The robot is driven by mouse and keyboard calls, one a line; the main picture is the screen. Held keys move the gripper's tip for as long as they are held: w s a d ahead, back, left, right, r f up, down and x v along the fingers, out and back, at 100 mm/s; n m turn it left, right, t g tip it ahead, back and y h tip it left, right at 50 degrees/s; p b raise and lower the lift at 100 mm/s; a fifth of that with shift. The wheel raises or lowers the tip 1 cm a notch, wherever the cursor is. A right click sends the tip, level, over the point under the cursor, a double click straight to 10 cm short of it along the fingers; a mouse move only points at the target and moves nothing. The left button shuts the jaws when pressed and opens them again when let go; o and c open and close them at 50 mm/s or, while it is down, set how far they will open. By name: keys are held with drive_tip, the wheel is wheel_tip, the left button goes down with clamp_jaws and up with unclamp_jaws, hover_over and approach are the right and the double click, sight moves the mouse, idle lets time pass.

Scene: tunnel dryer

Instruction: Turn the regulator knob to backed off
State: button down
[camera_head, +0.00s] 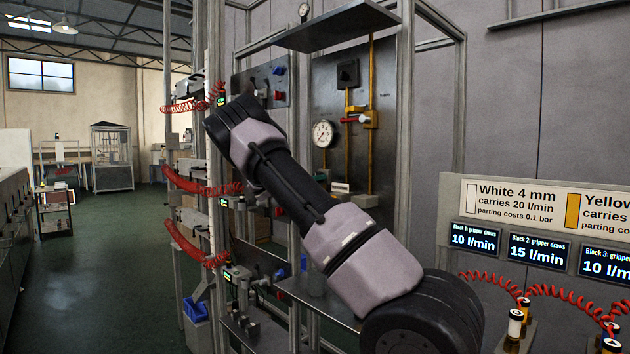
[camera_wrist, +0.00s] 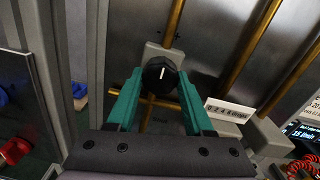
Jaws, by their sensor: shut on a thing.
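The regulator knob (camera_wrist: 160,73) is round and black with a white pointer line. In the wrist view the line points nearly straight up, tilted slightly right. The knob sits on a grey block on a yellow pipe. My gripper (camera_wrist: 161,85) has its green fingers on either side of the knob and is shut on it. A white card (camera_wrist: 229,109) with a printed row of digits, too small to read surely, stands to the right. In the head view I cannot make out the gripper or the knob; my arm crosses that area.
A round white pressure gauge (camera_head: 323,134) and a red-handled valve (camera_head: 355,119) sit on the metal panel. Red coiled hoses (camera_head: 195,182) hang on the frame at left. Display screens (camera_head: 538,250) stand at right. The green floor (camera_head: 95,270) at left has free room.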

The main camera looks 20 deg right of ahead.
drive_tip(key=shift+a+f, duration=0.1)
drive_tip(key=shift+c, duration=1.4)
unclamp_jaws()
drive_tip(key=v, duration=1)
drive_tip(key=shift+a, duration=0.35)
drive_tip(key=shift+s, duration=0.1)
